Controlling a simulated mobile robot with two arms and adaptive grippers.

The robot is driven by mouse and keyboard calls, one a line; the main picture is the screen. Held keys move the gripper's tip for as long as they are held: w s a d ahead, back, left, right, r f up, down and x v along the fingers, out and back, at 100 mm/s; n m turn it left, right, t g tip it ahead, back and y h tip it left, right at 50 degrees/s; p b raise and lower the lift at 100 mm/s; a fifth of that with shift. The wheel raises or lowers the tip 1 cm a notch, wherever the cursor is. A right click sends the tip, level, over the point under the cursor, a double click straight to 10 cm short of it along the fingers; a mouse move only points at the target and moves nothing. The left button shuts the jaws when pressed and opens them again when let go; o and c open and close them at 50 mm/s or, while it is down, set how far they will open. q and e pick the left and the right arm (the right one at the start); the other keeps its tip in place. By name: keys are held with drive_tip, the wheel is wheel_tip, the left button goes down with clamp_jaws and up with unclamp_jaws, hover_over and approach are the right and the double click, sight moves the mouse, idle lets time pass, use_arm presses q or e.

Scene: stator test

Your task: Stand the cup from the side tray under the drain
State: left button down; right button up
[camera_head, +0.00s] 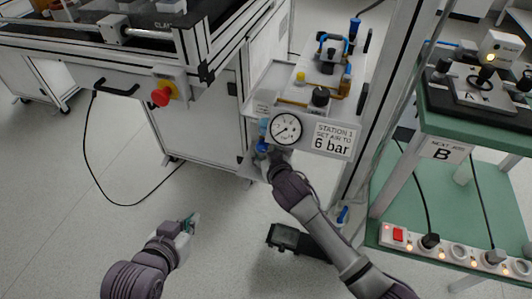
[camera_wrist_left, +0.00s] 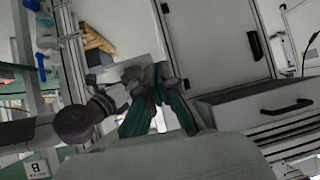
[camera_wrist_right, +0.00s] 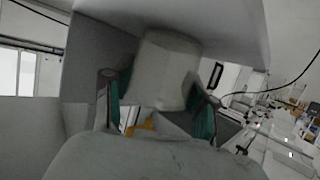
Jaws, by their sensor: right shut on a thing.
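My right gripper (camera_wrist_right: 160,108) is shut on a pale, whitish cup (camera_wrist_right: 165,70), with one teal finger on each side in the right wrist view. A grey panel covers the space above the cup. In the head view the right gripper (camera_head: 275,158) is just below the pressure gauge, and the cup cannot be made out. A blue-topped fitting (camera_head: 262,130) hangs left of the gauge; I cannot tell the drain's outlet. My left gripper (camera_head: 190,224) is over bare floor at lower left; in the left wrist view its fingers (camera_wrist_left: 159,82) meet, empty. I cannot identify the side tray.
A grey cabinet (camera_head: 200,125) stands to the left. A green bench (camera_head: 480,130) with a power strip (camera_head: 460,250) is at right.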

drive_tip(key=o, duration=1.1)
drive_tip(key=shift+f, duration=0.1)
use_arm(q)
drive_tip(key=shift+r, duration=0.1)
use_arm(e)
drive_tip(key=shift+s+r, duration=0.15)
drive_tip(key=shift+r, duration=0.05)
drive_tip(key=p+v, duration=0.2)
drive_tip(key=v, duration=0.4)
use_arm(q)
drive_tip(key=s+a+f+g+y+p, duration=0.1)
drive_tip(key=s+a+f+g, duration=0.1)
drive_tip(key=s, duration=0.3)
drive_tip(key=s+a+f+g+y, duration=0.1)
drive_tip(key=s+a+f+g, duration=0.1)
drive_tip(key=s+g, duration=0.3)
drive_tip(key=shift+s+f+p, duration=0.25)
drive_tip(key=shift+s+p, duration=0.15)
drive_tip(key=shift+s, duration=0.4)
use_arm(e)
drive_tip(key=v, duration=0.5)
drive_tip(key=shift+s+d+r, duration=0.1)
drive_tip(key=shift+s+r, duration=0.05)
drive_tip(key=shift+s, duration=0.2)
